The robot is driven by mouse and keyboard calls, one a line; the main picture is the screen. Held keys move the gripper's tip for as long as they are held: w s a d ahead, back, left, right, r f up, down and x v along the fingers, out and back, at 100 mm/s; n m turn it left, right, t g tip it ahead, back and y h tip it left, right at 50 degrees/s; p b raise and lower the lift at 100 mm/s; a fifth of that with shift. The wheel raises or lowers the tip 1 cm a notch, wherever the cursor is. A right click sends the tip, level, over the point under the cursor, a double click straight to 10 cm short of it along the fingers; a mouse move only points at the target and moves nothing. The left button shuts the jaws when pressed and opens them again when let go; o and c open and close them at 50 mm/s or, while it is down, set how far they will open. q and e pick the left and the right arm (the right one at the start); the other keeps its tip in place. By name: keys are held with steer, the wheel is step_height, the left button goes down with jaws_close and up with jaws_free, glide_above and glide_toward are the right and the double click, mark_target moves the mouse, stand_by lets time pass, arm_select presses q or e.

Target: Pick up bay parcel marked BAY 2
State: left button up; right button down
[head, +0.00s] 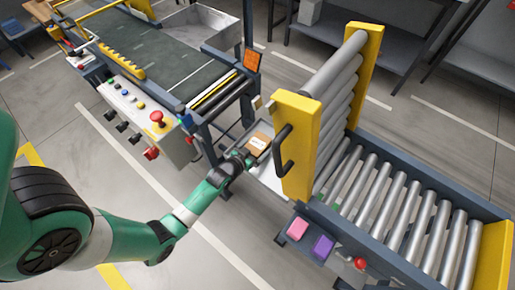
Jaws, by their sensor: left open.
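A small brown parcel with a white label (260,139) lies on a grey metal plate (267,178) between the belt conveyor and the raised roller gate. The label is too small to read, so I cannot tell whether it says BAY 2. My left gripper (247,155) is open, right at the near side of the parcel. I cannot tell whether its fingers touch the parcel. My right gripper is out of view.
The raised roller gate (297,145) with yellow side plates and a dark handle stands close right of my left gripper. A control panel (128,108) with a red button is at left. Pink (298,229) and purple (322,246) blocks sit at front.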

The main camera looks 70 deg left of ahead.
mark_target(262, 137)
arm_select(q)
steer(key=c, duration=1.3)
steer(key=shift+r+p, duration=0.35)
steer(key=shift+r, duration=0.1)
step_height(262, 137, up, 3)
steer(key=shift+f+p, duration=0.1)
steer(key=shift+p, duration=0.8)
steer(key=s+d+r+p, duration=0.1)
steer(key=r, duration=0.1)
steer(key=s+d+r+p, duration=0.1)
steer(key=r+p, duration=0.1)
steer(key=s+d+r+p, duration=0.1)
steer(key=r+p, duration=0.1)
steer(key=shift+s+d+r, duration=0.2)
steer(key=shift+d+r, duration=0.05)
steer(key=shift+d, duration=0.15)
steer(key=shift+w+d+f+v, duration=0.15)
steer(key=shift+d+v, duration=0.15)
steer(key=shift+v, duration=1.2)
steer(key=shift+w+d+f+v, duration=0.15)
steer(key=shift+d+v, duration=0.2)
steer(key=shift+v, duration=1.15)
steer(key=shift+w+d+v, duration=0.2)
steer(key=shift+d+v, duration=0.1)
steer(key=shift+v, duration=1.2)
